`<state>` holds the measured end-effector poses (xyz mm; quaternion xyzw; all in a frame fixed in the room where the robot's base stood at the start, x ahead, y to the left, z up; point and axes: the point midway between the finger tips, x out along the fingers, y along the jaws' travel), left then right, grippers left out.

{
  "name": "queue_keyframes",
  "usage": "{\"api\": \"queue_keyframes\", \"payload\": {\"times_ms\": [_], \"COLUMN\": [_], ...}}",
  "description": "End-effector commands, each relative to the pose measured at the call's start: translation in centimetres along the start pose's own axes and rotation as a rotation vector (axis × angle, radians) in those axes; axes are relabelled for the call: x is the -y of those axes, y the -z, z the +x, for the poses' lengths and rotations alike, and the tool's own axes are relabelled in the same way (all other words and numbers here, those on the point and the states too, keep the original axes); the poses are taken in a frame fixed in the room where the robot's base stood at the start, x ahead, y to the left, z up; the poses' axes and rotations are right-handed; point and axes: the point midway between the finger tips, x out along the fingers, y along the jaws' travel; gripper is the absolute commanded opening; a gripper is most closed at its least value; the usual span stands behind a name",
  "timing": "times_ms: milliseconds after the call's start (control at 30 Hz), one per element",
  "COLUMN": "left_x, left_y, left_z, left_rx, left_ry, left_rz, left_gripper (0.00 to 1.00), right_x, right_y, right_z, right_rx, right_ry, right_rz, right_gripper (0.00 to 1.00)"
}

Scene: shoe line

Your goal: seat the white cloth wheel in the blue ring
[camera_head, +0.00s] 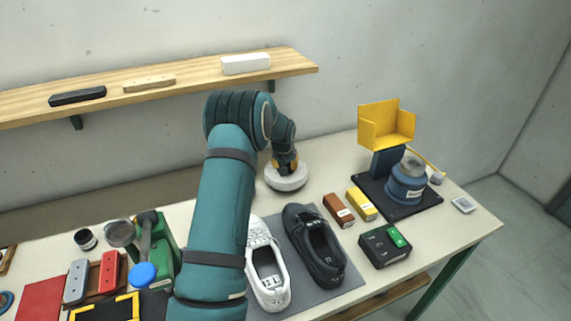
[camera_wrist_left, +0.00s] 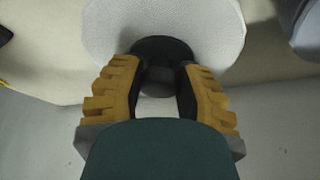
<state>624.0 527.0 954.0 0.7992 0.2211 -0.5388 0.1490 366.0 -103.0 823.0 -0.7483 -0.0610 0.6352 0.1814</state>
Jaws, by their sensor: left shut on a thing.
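The white cloth wheel (camera_head: 286,180) is a thick, pale disc at the back middle of the table. In the left wrist view the wheel (camera_wrist_left: 100,30) shows a black hub (camera_wrist_left: 160,50) at its centre. My left gripper (camera_head: 285,165), with yellow finger pads, is shut on the hub from above; its fingers (camera_wrist_left: 160,85) stand either side of it. I cannot tell whether the wheel touches the table. A blue ring-like thing (camera_head: 5,300) is cut off at the far left edge. My right gripper is not in view.
White (camera_head: 268,272) and black (camera_head: 314,245) shoes lie on a grey mat. Brown (camera_head: 339,210) and yellow (camera_head: 361,204) boxes and a blue drum (camera_head: 407,185) stand to the right. A green machine (camera_head: 165,255) and red tray (camera_head: 40,300) are left. A shelf (camera_head: 200,78) hangs behind.

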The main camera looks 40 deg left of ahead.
Motion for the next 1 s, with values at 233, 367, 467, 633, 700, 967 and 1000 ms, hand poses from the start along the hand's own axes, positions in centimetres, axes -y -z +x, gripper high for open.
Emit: {"api": "queue_keyframes", "payload": {"times_ms": [233,367,467,633,700,967,1000], "left_x": [0.0,0.0,0.0,0.0,0.0,0.0,0.0], "left_y": [-0.1,-0.2,-0.2,-0.2,-0.3,-0.2,-0.2], "left_z": [0.5,0.7,0.7,0.7,0.7,-0.6,-0.9], "left_rx": [-0.002,-0.002,-0.002,-0.001,0.001,-0.001,-0.001], "left_ry": [0.0,0.0,0.0,0.0,0.0,0.0,0.0], "left_rz": [0.0,0.0,0.0,0.0,0.0,0.0,0.0], "left_gripper": [0.0,0.0,0.44,0.44,0.44,0.44,0.44], "right_x": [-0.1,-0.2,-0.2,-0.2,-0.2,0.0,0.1], "right_y": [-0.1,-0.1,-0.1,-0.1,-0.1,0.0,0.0], "right_z": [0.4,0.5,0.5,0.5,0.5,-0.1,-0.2], "right_rx": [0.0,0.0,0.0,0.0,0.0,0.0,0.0], "right_ry": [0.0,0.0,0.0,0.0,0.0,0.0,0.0], "right_rz": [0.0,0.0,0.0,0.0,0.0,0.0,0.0], "right_gripper": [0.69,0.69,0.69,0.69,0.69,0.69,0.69]}}
